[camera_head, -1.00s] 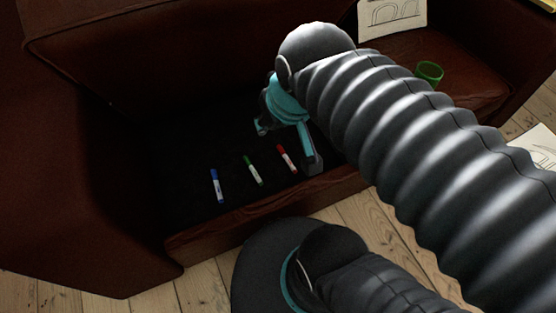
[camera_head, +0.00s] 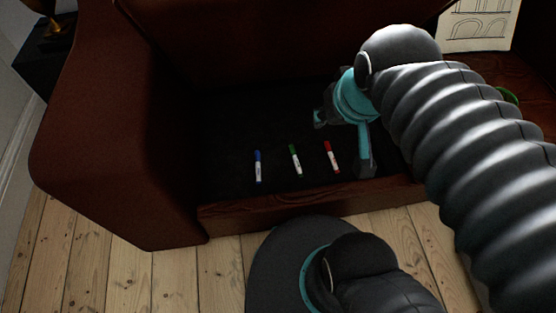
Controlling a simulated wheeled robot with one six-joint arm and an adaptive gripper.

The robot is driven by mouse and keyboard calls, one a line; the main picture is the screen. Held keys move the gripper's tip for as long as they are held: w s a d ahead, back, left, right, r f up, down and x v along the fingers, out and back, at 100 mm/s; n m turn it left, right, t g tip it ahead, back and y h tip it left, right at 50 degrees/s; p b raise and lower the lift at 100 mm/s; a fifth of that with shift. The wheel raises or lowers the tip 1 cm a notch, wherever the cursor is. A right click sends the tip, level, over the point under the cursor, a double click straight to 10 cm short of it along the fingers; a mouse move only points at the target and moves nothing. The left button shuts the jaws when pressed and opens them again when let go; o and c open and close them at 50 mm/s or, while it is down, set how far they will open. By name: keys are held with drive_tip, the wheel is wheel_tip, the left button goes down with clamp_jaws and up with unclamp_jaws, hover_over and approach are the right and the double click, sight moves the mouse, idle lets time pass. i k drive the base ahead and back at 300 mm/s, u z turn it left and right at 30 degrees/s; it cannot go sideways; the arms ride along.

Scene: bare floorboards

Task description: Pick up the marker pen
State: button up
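Three marker pens lie side by side on the dark seat base of the brown sofa. The blue marker (camera_head: 258,167) is on the left, the green marker (camera_head: 296,160) in the middle, the red marker (camera_head: 332,157) on the right. Each has a white barrel and a coloured cap end. My gripper (camera_head: 343,146) is above the seat, near the red marker, with its fingers spread apart and nothing seen between them. Part of the gripper is hidden behind my arm. I cannot tell its exact height over the seat.
The sofa's front edge (camera_head: 300,207) and left armrest (camera_head: 110,150) border the dark seat. A sheet with arch drawings (camera_head: 480,25) stands at the upper right. A green cup (camera_head: 509,95) is mostly hidden by my arm. Bare floorboards (camera_head: 130,280) lie in front.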

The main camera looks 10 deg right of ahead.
sight(258, 158)
drive_tip(key=z, duration=0.45)
drive_tip(key=k, duration=0.6)
drive_tip(key=z, duration=0.95)
drive_tip(key=k, duration=0.7)
drive_tip(key=i, duration=1.05)
drive_tip(key=u, duration=1.9)
